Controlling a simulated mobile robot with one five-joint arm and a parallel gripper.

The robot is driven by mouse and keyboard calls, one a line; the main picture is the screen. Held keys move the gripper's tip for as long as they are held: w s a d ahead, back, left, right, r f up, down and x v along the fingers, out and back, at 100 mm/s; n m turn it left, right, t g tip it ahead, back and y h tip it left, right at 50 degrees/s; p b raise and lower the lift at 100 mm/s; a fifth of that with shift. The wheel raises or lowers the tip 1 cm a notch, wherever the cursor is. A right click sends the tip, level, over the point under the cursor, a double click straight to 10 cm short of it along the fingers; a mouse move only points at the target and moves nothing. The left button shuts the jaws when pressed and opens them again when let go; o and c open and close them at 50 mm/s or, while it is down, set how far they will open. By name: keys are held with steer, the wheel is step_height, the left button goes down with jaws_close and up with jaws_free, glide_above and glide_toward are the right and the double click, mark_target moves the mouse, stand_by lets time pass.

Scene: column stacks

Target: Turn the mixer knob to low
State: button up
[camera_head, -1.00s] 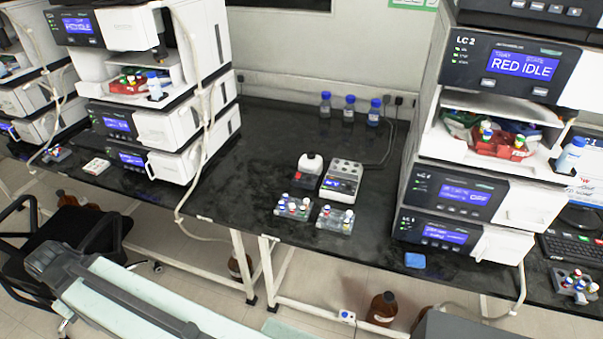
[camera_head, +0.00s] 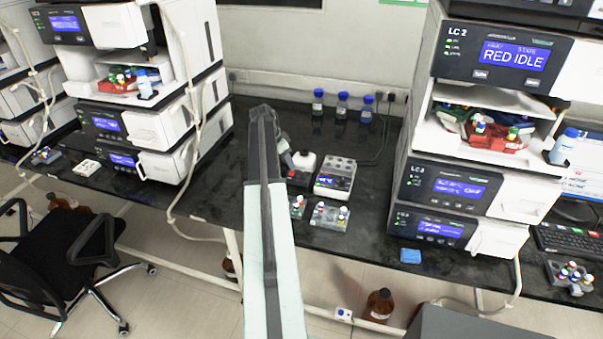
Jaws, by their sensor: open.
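A small white-topped device with a dark and red lower part, which looks like the mixer (camera_head: 303,165), stands mid-bench. Its knob is too small to make out, so its setting cannot be read. My arm reaches up from the bottom of the picture across the bench. My gripper (camera_head: 287,157) is small and dark at the arm's far end, just left of the mixer and partly hidden by the arm. It is open and holds nothing that I can see. I cannot tell whether it touches the mixer.
A block heater with a blue display (camera_head: 335,180) stands close right of the mixer. A vial rack (camera_head: 329,217) is in front; another (camera_head: 297,207) is partly behind my arm. Blue-capped bottles (camera_head: 342,107) stand at the wall. Instrument stacks (camera_head: 445,190) flank the bench.

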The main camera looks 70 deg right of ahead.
mark_target(302, 173)
steer(key=shift+m, duration=0.4)
steer(key=s+d+f+b, duration=0.1)
steer(key=f+b, duration=0.1)
steer(key=s+d+f+b, duration=0.1)
steer(key=f+b, duration=0.2)
steer(key=s+d+f+b, duration=0.2)
steer(key=shift+s+f, duration=0.1)
steer(key=shift+f, duration=0.05)
jaws_close()
